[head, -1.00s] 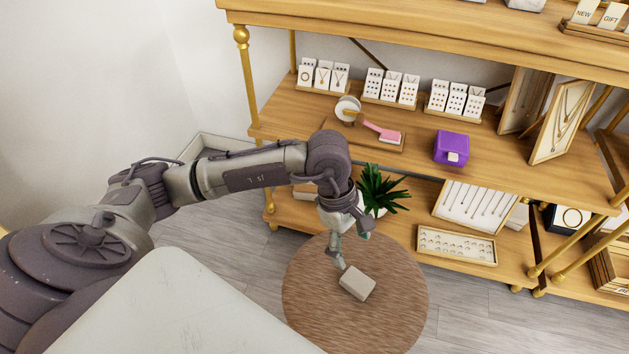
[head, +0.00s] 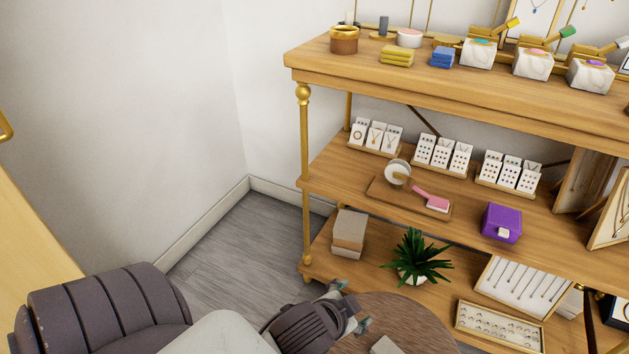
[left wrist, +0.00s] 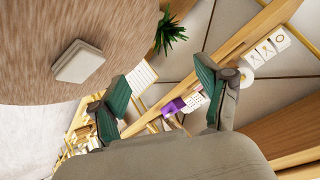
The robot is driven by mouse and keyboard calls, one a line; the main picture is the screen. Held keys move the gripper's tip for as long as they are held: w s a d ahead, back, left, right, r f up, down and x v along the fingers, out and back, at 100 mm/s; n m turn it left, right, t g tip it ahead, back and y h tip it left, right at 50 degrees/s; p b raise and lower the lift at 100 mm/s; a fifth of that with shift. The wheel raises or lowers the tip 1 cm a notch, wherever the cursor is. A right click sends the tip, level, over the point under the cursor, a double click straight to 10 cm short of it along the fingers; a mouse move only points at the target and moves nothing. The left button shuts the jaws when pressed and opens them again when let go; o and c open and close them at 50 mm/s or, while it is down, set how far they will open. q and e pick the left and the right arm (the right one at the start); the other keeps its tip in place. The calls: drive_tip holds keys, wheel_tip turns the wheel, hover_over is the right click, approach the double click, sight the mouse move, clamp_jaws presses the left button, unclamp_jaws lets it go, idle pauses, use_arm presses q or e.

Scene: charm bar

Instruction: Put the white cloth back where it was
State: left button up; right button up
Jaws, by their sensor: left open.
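A pale folded block, apparently the white cloth (head: 384,345), lies on a round brown table (head: 410,318); the frame's bottom edge cuts it off. The left wrist view shows the whole cloth (left wrist: 79,62) lying flat on the round top (left wrist: 40,85). My left gripper (head: 352,306) is at the table's left edge, apart from the cloth. In the wrist view its teal-padded fingers (left wrist: 160,82) are spread with nothing between them. A stack of greyish-beige folded pieces (head: 349,232) sits at the left end of the bottom shelf. My right gripper is out of view.
A wooden shelf unit (head: 400,75) with gold posts stands at right. A potted plant (head: 415,262) and necklace tray (head: 522,288) are on its bottom shelf. A purple box (head: 502,222) and a board with a pink brush (head: 430,200) are above. Grey floor (head: 225,245) is clear at left.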

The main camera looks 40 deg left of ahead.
use_arm(q)
drive_tip(key=s+f+n+g, duration=0.1)
drive_tip(key=s+f+g, duration=0.1)
drive_tip(key=s, duration=0.2)
drive_tip(key=s+f+g, duration=0.2)
drive_tip(key=s, duration=0.2)
drive_tip(key=s+d+f+n+g+h, duration=0.1)
drive_tip(key=s+f+g, duration=0.1)
drive_tip(key=s, duration=0.2)
drive_tip(key=shift+n, duration=0.3)
drive_tip(key=shift+w, duration=0.1)
